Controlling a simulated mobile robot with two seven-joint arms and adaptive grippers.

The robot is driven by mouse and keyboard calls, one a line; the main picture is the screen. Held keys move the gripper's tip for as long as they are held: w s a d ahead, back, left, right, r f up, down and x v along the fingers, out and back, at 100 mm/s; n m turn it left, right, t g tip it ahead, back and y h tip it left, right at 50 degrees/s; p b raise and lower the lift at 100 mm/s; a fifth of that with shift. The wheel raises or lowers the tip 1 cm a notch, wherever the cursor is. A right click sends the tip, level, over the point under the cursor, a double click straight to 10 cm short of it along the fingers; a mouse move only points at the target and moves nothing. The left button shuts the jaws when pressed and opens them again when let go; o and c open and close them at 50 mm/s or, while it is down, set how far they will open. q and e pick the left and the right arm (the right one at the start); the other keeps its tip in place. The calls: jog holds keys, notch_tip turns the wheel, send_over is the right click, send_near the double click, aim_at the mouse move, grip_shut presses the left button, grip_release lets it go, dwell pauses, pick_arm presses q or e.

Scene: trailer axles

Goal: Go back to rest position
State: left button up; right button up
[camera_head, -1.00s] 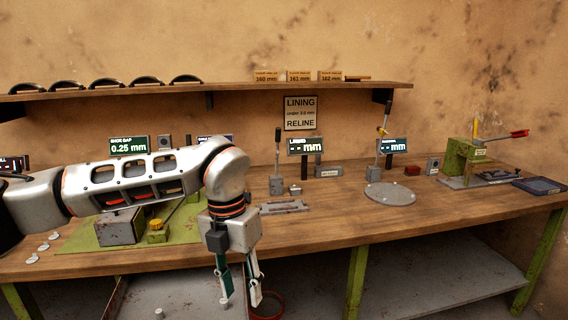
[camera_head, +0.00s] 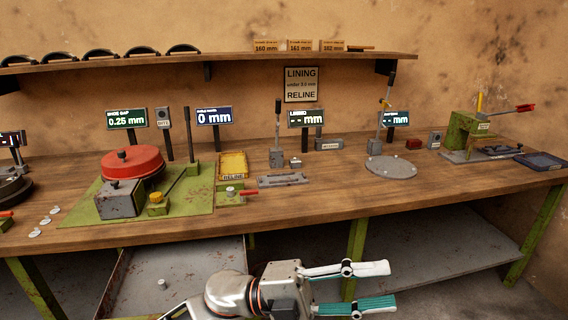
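My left gripper (camera_head: 352,288) is at the bottom middle of the head view, low in front of the workbench (camera_head: 330,213). Its fingers point right and are spread apart, with nothing between them. Part of my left arm shows behind it at the bottom edge. My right gripper is not in view.
A red drum (camera_head: 132,161) stands on a green plate on the bench's left. A yellow tray (camera_head: 233,165), a round grey plate (camera_head: 391,167) and a green press (camera_head: 463,136) stand further right. A lower shelf (camera_head: 440,262) and green legs lie under the bench.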

pick_arm(q)
jog(key=w+a+f+n+t+y, duration=0.45)
jog(key=a+f+n+t, duration=0.35)
jog(key=n+t, duration=0.3)
jog(key=w+a+f+n+t+y, duration=0.4)
jog(key=w+a+f+n+t, duration=0.35)
jog(key=n, duration=0.45)
jog(key=s+a+f+n+g+y, duration=0.1)
jog(key=s+a+f+n+y, duration=0.1)
jog(key=s+a+f, duration=0.3)
jog(key=s+a+f+n+g+y, duration=0.1)
jog(key=s+a+f+n+y, duration=0.2)
jog(key=f, duration=1)
jog(key=s+a+f+n+g+y, duration=0.2)
jog(key=s+a+f+n+y, duration=0.1)
jog(key=s+a+f, duration=0.6)
jog(key=shift+a+y, duration=0.65)
jog(key=shift+y, duration=0.2)
jog(key=shift+w, duration=0.1)
